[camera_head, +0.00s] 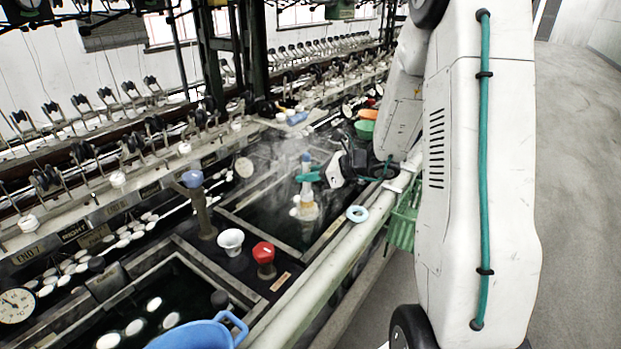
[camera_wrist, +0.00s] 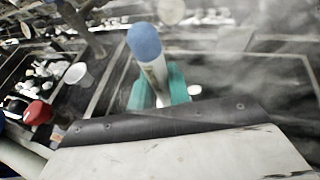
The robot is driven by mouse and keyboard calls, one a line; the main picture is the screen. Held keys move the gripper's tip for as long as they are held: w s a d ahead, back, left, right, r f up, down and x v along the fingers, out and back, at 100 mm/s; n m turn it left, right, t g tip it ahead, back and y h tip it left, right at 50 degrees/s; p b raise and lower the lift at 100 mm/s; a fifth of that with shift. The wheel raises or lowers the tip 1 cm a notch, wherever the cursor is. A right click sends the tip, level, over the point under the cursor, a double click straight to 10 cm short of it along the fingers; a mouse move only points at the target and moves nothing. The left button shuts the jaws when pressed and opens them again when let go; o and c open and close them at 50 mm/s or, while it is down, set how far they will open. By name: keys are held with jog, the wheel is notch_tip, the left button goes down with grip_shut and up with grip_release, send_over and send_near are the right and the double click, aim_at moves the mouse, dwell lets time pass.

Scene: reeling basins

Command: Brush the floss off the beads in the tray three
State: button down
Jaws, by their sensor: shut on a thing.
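My gripper (camera_head: 308,176) has teal fingers that are closed around the pale shaft of a brush (camera_head: 307,196) with a blue end. The brush is roughly upright, with its blue end up and its lower part over a dark, water-filled tray (camera_head: 279,240). A few white beads show beside the brush's lower part, partly hidden by it. In the wrist view the brush's blue end (camera_wrist: 144,40) leans up between the teal fingers (camera_wrist: 160,90). I cannot tell whether the brush touches the water or beads, nor see a tray number.
A red knob (camera_head: 263,253) and a white cup (camera_head: 231,240) stand on the divider left of the tray. A blue basin (camera_head: 195,335) is at the lower front. A pale blue ring (camera_head: 357,214) lies on the front rail. Steam drifts above the tray.

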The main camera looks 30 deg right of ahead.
notch_tip(320, 180, up, 10)
jog(key=shift+s+d, duration=0.15)
jog(key=shift+s, duration=0.3)
dwell(0.7)
dwell(1.2)
